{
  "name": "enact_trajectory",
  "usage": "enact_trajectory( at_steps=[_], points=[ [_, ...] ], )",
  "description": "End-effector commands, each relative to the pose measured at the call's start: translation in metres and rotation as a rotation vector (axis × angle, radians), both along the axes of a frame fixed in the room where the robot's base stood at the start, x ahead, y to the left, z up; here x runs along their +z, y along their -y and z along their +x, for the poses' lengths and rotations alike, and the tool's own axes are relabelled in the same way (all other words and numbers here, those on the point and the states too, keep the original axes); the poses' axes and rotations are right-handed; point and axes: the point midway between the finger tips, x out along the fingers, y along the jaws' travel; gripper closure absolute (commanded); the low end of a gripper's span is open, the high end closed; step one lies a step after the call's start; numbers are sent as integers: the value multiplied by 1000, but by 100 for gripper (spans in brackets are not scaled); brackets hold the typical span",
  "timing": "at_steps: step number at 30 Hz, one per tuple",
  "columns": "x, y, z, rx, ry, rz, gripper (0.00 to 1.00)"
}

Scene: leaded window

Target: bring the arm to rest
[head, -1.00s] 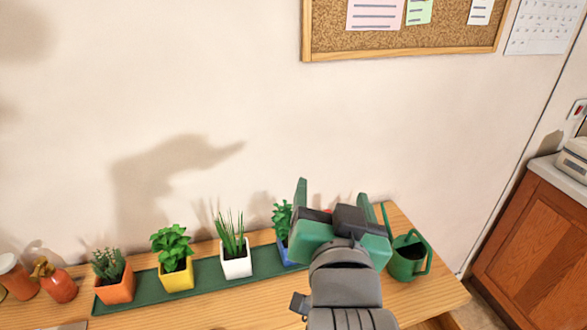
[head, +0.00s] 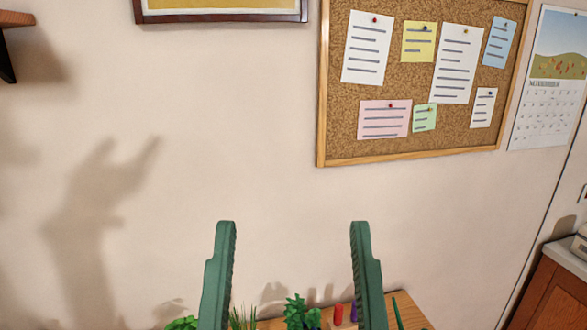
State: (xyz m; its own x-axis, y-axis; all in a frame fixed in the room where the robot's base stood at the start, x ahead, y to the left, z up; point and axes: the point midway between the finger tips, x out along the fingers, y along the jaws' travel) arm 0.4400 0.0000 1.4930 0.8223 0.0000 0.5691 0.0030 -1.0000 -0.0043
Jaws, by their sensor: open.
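The gripper's base and my arm are below the frame. The gripper's shadow falls on the wall at the left.
The tops of green plants (head: 301,312) and part of the wooden table (head: 408,308) show at the bottom edge. A cork board (head: 350,130) with pinned notes and a calendar (head: 548,90) hang on the wall. A wooden cabinet (head: 550,300) stands at the lower right.

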Motion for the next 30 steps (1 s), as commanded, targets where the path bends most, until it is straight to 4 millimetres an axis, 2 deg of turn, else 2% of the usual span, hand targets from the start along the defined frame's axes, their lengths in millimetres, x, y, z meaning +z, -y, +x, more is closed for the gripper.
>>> enact_trajectory(
  at_steps=[1,3,12,15,18,23,26,29,30],
  points=[
    [56,0,0,2,1,1,26],
    [95,-1,0,4,0,2,26],
    [251,-3,0,14,-2,6,26],
    [280,-3,0,17,-2,8,26],
    [283,-3,0,17,-3,9,26],
    [268,-3,0,17,-4,9,26],
    [245,-3,0,16,-3,9,26],
    [206,-2,0,14,-3,8,26],
    [186,-2,0,12,-3,7,26]
  ],
)
